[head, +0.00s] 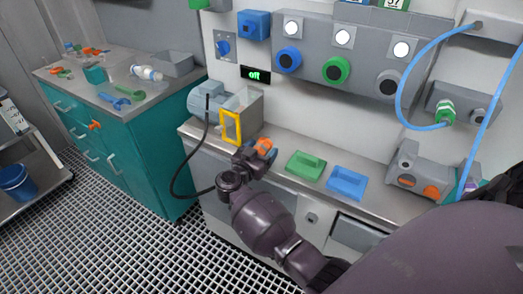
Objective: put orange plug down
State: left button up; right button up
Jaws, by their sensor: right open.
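The orange plug (264,145) is at the tip of my right gripper (260,153), over the front part of the grey counter (279,146). My right arm reaches in from the lower right. The right gripper is open, with its fingers close to the plug. The fingers partly hide the plug, and I cannot tell whether it touches them or rests fully on the counter. My left gripper is not in view.
A green block (305,166) and a blue block (347,182) lie right of the plug. A yellow frame (231,127) stands left. A grey fixture (419,176) with orange parts is further right. A teal cabinet (135,150) holds several small items.

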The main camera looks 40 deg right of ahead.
jog(key=shift+r, duration=0.35)
jog(key=p+v, duration=0.1)
jog(key=v, duration=1)
jog(key=s+f+n+t+y, duration=0.1)
jog(key=s+f+n+y, duration=0.3)
jog(key=s, duration=0.4)
jog(key=s+f+n+t+y, duration=0.1)
jog(key=s+f+n+y, duration=0.3)
jog(key=s, duration=0.5)
jog(key=s+f+n+t+y, duration=0.1)
jog(key=s+f+n+y, duration=0.3)
jog(key=s+n+y, duration=0.2)
jog(key=s+y, duration=0.2)
jog(key=s, duration=0.1)
jog(key=shift+s+a+n+t+y, duration=0.15)
jog(key=shift+a+n+t+y, duration=0.15)
jog(key=shift+n+t, duration=0.1)
